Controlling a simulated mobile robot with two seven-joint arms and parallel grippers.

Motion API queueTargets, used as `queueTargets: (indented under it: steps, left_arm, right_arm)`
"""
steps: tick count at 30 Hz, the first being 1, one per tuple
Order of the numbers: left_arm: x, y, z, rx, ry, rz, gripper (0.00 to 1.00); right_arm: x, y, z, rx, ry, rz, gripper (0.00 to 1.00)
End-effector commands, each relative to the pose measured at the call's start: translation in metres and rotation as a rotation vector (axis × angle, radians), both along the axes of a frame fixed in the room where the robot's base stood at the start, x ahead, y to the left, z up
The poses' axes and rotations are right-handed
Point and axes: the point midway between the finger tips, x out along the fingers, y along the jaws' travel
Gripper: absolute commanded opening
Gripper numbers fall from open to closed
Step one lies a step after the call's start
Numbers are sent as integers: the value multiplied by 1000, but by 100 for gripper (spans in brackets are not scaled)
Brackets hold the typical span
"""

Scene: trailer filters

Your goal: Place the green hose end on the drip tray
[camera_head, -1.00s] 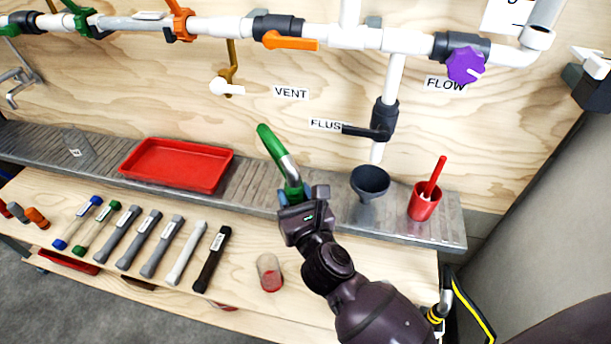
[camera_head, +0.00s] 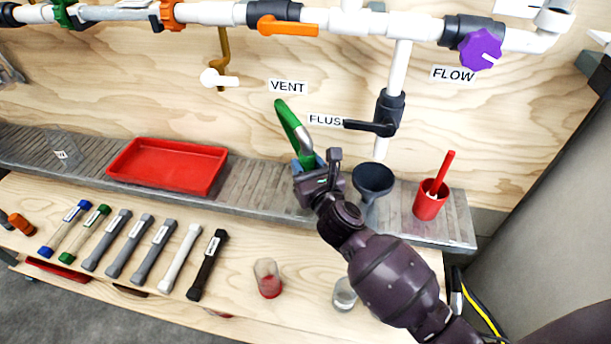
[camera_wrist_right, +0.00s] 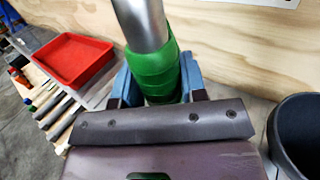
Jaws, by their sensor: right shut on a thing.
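The green hose end (camera_head: 289,121) has a green curved tip, a silver metal collar and a green lower part. My right gripper (camera_head: 309,165) is shut on its lower green part and holds it upright, slightly tilted, in front of the wood wall. In the right wrist view the green part (camera_wrist_right: 157,75) sits between the blue finger pads. The drip tray is probably the red shallow tray (camera_head: 118,169) on the metal shelf, left of the gripper; it looks empty. It also shows at upper left in the right wrist view (camera_wrist_right: 68,58). My left gripper is not in view.
A dark funnel (camera_head: 373,179) stands just right of my gripper, and a red cup (camera_head: 428,204) with a red stick is farther right. Pipes with a black valve handle (camera_head: 371,128) are close by.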

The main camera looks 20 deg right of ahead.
Motion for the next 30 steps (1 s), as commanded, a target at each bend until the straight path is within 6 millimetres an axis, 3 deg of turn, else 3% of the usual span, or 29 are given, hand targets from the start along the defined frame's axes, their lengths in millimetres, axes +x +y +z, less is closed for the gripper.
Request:
queueTargets:
  steps: [1,5,12,21,22,26,30]
  left_arm:
    - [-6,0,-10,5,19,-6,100]
    - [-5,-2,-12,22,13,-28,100]
    - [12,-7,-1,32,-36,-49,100]
    - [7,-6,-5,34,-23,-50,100]
    - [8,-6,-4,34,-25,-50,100]
    - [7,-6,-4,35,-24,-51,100]
    - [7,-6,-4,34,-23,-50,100]
  right_arm:
    - [-2,0,-21,1,16,0,11]
    - [-2,0,-42,2,19,-1,11]
    - [3,-2,-37,0,3,0,11]
    - [3,-2,-41,0,4,0,11]
    - [3,-2,-41,-1,4,-1,43]
    - [3,-2,-40,-1,3,0,63]
    - [3,-2,-40,-1,3,0,64]
